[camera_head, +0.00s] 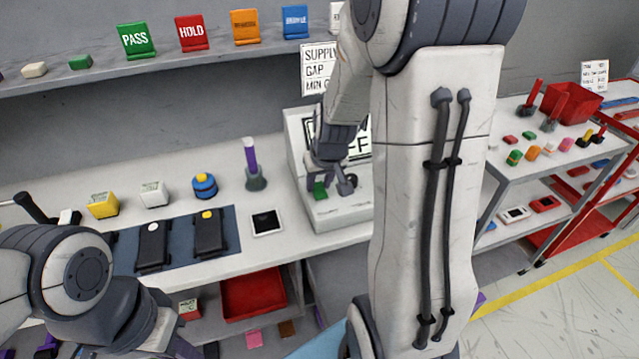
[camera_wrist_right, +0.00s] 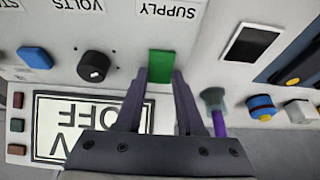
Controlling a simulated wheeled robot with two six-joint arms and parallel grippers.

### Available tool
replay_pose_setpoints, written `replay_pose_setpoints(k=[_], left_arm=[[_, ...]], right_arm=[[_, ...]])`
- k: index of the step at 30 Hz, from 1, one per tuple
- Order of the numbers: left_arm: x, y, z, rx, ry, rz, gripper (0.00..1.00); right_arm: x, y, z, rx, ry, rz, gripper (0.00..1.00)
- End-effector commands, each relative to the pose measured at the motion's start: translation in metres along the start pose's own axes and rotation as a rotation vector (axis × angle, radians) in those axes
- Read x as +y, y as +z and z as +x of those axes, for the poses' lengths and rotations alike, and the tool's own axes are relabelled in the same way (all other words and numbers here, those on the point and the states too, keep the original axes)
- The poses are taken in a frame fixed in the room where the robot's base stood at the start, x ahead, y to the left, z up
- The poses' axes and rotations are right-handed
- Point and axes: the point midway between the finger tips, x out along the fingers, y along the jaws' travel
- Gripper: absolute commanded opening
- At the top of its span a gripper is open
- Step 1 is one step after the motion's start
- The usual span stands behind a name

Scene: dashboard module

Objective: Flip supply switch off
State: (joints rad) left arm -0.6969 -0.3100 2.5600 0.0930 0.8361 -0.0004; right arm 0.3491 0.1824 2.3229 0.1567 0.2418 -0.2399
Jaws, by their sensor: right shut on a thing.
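The supply switch is a green rocker (camera_wrist_right: 161,66) on a light grey panel under the label SUPPLY. My right gripper (camera_wrist_right: 160,78) is shut on it, one dark finger on each side. In the head view the green switch (camera_head: 320,190) shows low on the grey power unit (camera_head: 340,213), with my right gripper (camera_head: 325,180) over it. The display (camera_wrist_right: 90,122) appears upside down in the wrist view and reads OFF, with part of it hidden by the gripper. My left arm is at the lower left of the head view; its gripper is not clearly visible.
A black knob (camera_wrist_right: 93,65) and a blue button (camera_wrist_right: 35,57) sit beside the switch. A purple-handled tool in a grey holder (camera_head: 256,180) stands left of the unit. A black-screened tile (camera_head: 266,222) and a blue mat (camera_head: 183,258) with two devices lie further left.

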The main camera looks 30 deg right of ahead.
Motion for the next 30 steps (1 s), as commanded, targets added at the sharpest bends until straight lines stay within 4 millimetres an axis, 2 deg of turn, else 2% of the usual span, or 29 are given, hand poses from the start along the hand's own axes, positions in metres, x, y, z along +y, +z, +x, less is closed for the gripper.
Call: replay_pose_setpoints(k=[1,3,14,17,24,30], left_arm=[[0.0,0.0,0.0,0.0,0.0,0.0,0.26],[0.0,0.0,0.0,0.0,0.0,0.0,0.26],[0.0,0.0,-0.001,0.0,0.0,0.0,0.26],[0.0,0.0,-0.002,0.0,0.0,0.0,0.26],[0.0,0.0,-0.006,0.0,0.0,0.0,0.26],[0.001,0.0,-0.008,0.0,0.0,0.0,0.26]], right_arm=[[0.0,-0.002,-0.001,0.005,0.0,-0.001,0.45],[0.0,-0.002,-0.001,0.004,0.0,-0.001,0.68],[0.0,-0.001,-0.004,0.003,0.0,-0.001,0.68],[0.0,-0.002,-0.015,0.005,0.0,-0.001,0.68],[0.0,-0.003,-0.063,0.01,0.001,-0.001,0.68],[0.0,-0.002,-0.094,0.006,0.0,-0.001,0.68]])
